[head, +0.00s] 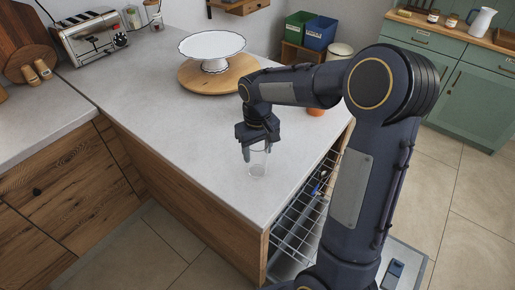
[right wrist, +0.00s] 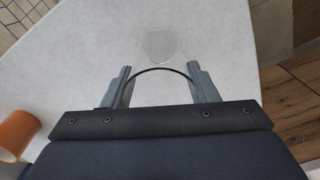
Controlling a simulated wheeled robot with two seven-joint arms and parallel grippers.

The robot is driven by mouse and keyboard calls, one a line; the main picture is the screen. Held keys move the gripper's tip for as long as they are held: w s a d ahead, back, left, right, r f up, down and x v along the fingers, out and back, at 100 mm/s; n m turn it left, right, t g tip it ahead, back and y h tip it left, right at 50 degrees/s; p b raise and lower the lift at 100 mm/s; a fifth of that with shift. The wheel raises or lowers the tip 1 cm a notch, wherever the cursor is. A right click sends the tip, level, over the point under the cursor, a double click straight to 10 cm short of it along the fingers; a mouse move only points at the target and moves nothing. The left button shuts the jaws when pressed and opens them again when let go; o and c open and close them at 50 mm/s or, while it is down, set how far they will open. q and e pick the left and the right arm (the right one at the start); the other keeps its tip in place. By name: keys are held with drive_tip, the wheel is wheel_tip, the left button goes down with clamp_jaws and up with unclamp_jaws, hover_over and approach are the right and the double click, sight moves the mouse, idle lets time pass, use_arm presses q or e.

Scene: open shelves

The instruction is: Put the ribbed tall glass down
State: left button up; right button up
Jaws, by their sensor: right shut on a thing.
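The ribbed tall glass (head: 258,169) is clear and see-through, and stands upright over the grey countertop (head: 205,150) near its front edge. My right gripper (head: 257,150) points down and is shut on the upper part of the glass. In the right wrist view the gripper (right wrist: 162,82) has one finger on each side of the dark curved rim. A faint round outline of the glass (right wrist: 159,45) shows beyond the fingers. I cannot tell whether its base touches the counter. My left gripper is not in view.
A white cake stand (head: 212,48) on a round wooden board (head: 200,80) stands behind. An orange cup (right wrist: 15,138) is beside my right gripper, partly behind my arm in the head view. An open wire rack (head: 298,222) lies below the counter edge. The counter left of the glass is clear.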

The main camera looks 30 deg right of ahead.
drive_tip(key=shift+f, duration=0.2)
drive_tip(key=o, duration=0.7)
drive_tip(key=shift+o, duration=0.2)
drive_tip(key=shift+r, duration=0.1)
wheel_tip(320, 180, up, 11)
drive_tip(key=s+a+f+m+t+y, duration=0.1)
drive_tip(key=s+a+f+t+y, duration=0.1)
drive_tip(key=s, duration=0.9)
drive_tip(key=s+a+f+t+y, duration=0.1)
drive_tip(key=s+a, duration=0.4)
drive_tip(key=s, duration=0.6)
drive_tip(key=f+t, duration=0.1)
drive_tip(key=t, duration=0.1)
drive_tip(key=shift+s+a+m+t+y, duration=0.2)
drive_tip(key=shift+m+t+y, duration=0.1)
drive_tip(key=shift+m+y, duration=0.1)
